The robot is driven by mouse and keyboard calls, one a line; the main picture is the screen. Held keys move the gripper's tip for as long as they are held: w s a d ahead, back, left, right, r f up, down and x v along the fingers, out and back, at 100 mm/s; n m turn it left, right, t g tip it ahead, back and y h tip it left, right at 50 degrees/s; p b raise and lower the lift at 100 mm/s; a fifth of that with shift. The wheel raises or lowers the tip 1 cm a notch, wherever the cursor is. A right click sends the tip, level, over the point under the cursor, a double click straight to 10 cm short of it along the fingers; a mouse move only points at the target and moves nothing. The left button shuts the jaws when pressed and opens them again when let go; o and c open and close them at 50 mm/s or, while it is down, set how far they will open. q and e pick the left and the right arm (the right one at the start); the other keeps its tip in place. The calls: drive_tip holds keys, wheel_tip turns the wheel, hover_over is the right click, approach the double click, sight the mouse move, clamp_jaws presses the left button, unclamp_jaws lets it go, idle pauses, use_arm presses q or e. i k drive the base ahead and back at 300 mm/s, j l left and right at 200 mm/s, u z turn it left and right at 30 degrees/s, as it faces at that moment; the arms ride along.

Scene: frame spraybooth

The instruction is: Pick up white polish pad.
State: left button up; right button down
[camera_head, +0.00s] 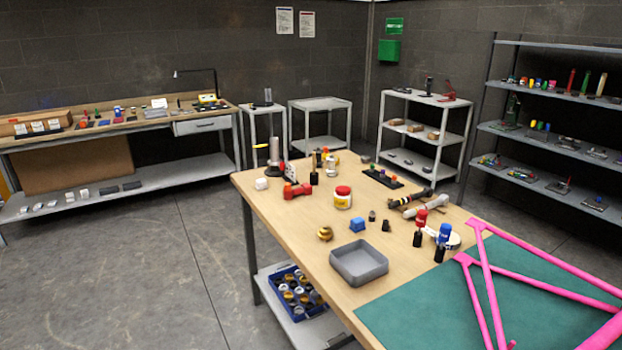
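A small white rounded piece (261,184) sits at the left edge of the wooden table (300,232). It may be the white polish pad, but it is too small to be sure. Another pale round thing (454,241) lies at the table's right side, partly hidden behind a bottle with a blue cap (444,235). I cannot tell whether it is a pad or a roll. Neither of my grippers is in view.
A grey tray (380,276), a yellow jar with a red lid (343,199) and a red tool (297,191) stand on the table. A pink frame (487,275) lies over a green mat (430,320). Open floor (150,270) lies left of the table.

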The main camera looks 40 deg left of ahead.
sight(262, 184)
drive_tip(key=u, duration=1.65)
